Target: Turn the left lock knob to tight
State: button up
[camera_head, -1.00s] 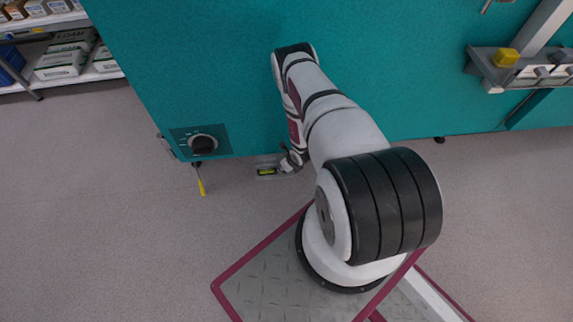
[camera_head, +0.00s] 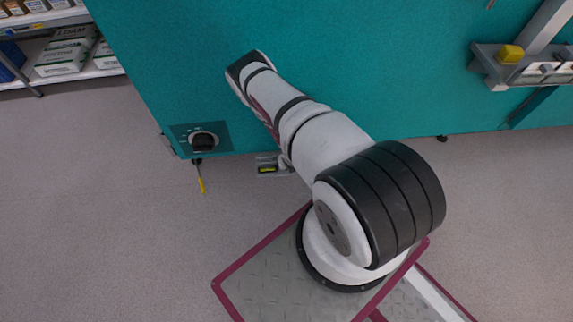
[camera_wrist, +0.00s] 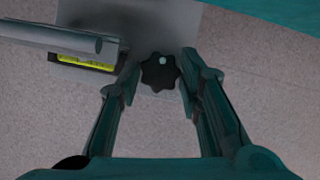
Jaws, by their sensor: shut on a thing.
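The lock knob (camera_wrist: 160,72) is black and lobed, with a pale green dot near its upper edge. It shows in the wrist view at the end of a grey metal plate (camera_wrist: 160,25). My gripper (camera_wrist: 161,75) has one finger on each side of the knob, shut on it. The head view hides the knob and my fingers behind my arm. It shows part of the bracket with a yellow-green level vial (camera_head: 266,170) low at the teal cabinet's front. The vial also shows in the wrist view (camera_wrist: 88,62). I cannot read a tightness mark.
A grey round bar (camera_wrist: 50,35) lies close left of my fingers. The teal cabinet (camera_head: 400,60) carries a black dial (camera_head: 203,142), with a yellow-tipped tool (camera_head: 201,180) below it. A grey rail with a yellow block (camera_head: 510,54) is at right. The floor at left is clear.

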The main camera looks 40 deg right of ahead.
jog(key=o, duration=1.2)
jog(key=shift+c, duration=0.2)
